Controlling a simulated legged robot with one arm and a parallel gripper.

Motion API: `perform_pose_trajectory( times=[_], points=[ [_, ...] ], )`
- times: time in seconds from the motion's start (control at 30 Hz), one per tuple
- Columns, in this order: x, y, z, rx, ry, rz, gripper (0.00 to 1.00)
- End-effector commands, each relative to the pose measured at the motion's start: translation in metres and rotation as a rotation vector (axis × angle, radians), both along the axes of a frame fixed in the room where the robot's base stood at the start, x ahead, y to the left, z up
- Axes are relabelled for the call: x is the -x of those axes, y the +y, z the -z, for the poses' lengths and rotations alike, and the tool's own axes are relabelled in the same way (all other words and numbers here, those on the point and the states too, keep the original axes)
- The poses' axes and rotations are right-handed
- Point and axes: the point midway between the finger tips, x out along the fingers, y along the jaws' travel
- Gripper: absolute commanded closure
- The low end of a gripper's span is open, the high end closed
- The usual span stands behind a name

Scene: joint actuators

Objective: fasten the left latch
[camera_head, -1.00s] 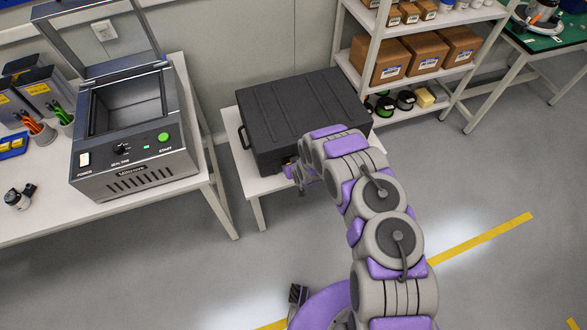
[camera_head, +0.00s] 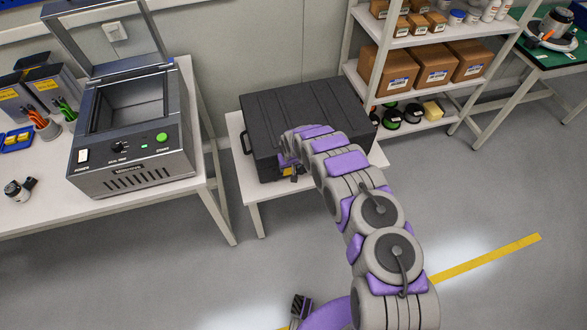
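A black hard case (camera_head: 305,108) lies closed on a small white table, with a handle on its left side. My gripper (camera_head: 288,172) is at the case's front side, left of the middle, close to it or touching it. A small yellow patch shows by the gripper. The left latch cannot be made out, as my gripper and arm cover part of the front. The fingers are too small and too hidden to tell whether they are open or shut.
The white table (camera_head: 272,188) has a narrow bare strip before the case. A grey sealing machine (camera_head: 135,165) with a raised lid stands on the left bench. A shelf (camera_head: 425,88) with boxes and spools stands at the right.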

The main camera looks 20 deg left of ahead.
Motion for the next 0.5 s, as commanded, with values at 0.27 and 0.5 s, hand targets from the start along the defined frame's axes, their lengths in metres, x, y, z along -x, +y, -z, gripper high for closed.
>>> perform_pose_trajectory(
  times=[0.27,0.5],
  points=[
    [0.0001,0.0046,0.0014,0.014,0.023,0.001,0.93],
    [-0.0004,0.0049,0.0011,0.014,0.024,0.001,0.93]
  ],
)
